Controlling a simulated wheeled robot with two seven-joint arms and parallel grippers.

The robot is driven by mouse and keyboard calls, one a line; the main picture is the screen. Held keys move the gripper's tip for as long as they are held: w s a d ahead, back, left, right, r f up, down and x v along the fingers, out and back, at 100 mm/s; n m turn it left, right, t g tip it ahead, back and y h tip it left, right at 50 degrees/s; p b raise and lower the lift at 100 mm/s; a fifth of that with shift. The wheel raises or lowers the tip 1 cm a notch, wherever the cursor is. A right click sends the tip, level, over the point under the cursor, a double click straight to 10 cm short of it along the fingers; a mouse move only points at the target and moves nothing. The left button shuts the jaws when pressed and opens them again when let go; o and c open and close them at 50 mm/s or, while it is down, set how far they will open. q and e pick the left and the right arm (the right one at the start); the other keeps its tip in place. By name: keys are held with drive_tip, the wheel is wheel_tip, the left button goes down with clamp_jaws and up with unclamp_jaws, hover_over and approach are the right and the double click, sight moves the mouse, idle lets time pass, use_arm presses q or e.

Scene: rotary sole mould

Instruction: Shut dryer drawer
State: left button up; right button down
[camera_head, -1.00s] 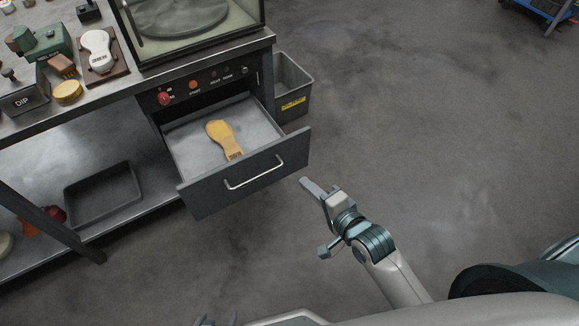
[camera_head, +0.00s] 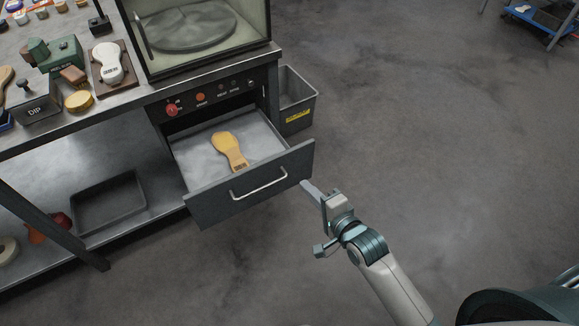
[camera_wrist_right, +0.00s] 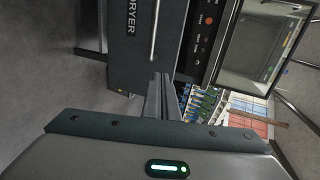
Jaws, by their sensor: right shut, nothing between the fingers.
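The dryer drawer (camera_head: 215,204) is pulled open below the dryer, with its grey tray showing and a yellow sole-shaped piece (camera_head: 231,150) lying inside. Its front has a silver bar handle (camera_head: 260,184). In the right wrist view the drawer front (camera_wrist_right: 125,72) carries the word DRYER, and its handle (camera_wrist_right: 154,30) is seen edge-on. My right gripper (camera_head: 306,186) is shut and empty, its fingertips close to the right end of the drawer front; I cannot tell if they touch. The shut fingers also show in the right wrist view (camera_wrist_right: 159,88). My left gripper is not in view.
The dryer's control panel (camera_head: 215,92) with a red knob is above the drawer. A grey bin (camera_head: 297,103) with a yellow label stands right of the bench. A dark tray (camera_head: 108,199) sits on the lower shelf.

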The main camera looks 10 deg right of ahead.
approach(283, 161)
drive_tip(key=x, duration=0.4)
drive_tip(key=shift+p+x, duration=0.5)
drive_tip(key=shift+x, duration=0.25)
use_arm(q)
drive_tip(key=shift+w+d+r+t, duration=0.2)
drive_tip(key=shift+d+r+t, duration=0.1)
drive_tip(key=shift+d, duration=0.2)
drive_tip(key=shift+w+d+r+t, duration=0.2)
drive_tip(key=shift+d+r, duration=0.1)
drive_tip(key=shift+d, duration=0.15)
use_arm(e)
drive_tip(key=shift+w+a+f, duration=0.1)
drive_tip(key=shift+w, duration=0.2)
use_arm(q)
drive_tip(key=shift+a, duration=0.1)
